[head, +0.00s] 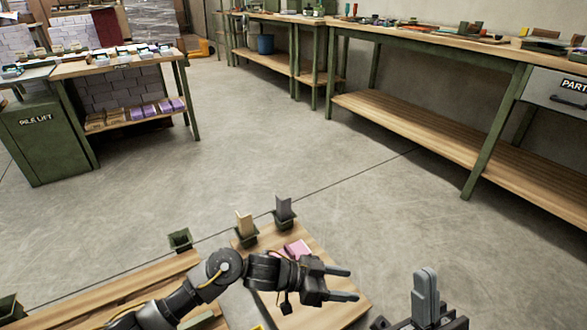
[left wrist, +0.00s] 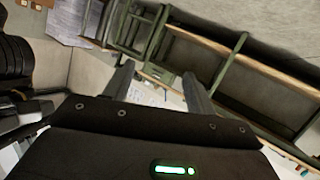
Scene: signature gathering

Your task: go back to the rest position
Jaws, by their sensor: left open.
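My left gripper (head: 345,284) reaches in from the left over a wooden top (head: 335,312) at the bottom middle of the head view. Its two dark fingers point right and stand apart with nothing between them. In the left wrist view, the left gripper (left wrist: 158,78) also shows its fingers spread and empty. My right gripper (head: 427,288) is at the bottom right of the head view, with its grey fingers pointing up. They appear close together or overlapping, so their opening cannot be told.
A pink item (head: 297,249) lies on the wooden top near the left arm. A tan piece (head: 244,224) and a grey piece (head: 284,207) stand in dark holders at its far edge. Long benches (head: 430,130) line the right. The middle floor (head: 240,130) is clear.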

